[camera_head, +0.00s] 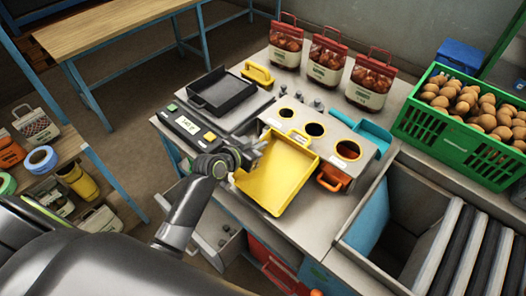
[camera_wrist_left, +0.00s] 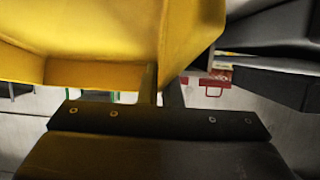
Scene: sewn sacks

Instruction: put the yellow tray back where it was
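The yellow tray (camera_head: 275,175) is tilted in front of the metal block with three round holes (camera_head: 318,127), over the counter's front part. My left gripper (camera_head: 258,150) is at the tray's left side, shut on its wall. In the left wrist view the tray (camera_wrist_left: 85,35) fills the upper left, and its side wall comes down between the narrow fingers of my left gripper (camera_wrist_left: 161,88). Whether the tray's underside touches the counter cannot be told. My right gripper is not in view.
A black tray (camera_head: 222,92) sits on the scale to the left, near a yellow handle (camera_head: 258,73). Red-topped sacks (camera_head: 327,60) stand behind. A green crate (camera_head: 450,135) of round brown produce is at right, above a deep bin (camera_head: 405,205). An orange scoop (camera_head: 333,179) lies close beside the tray.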

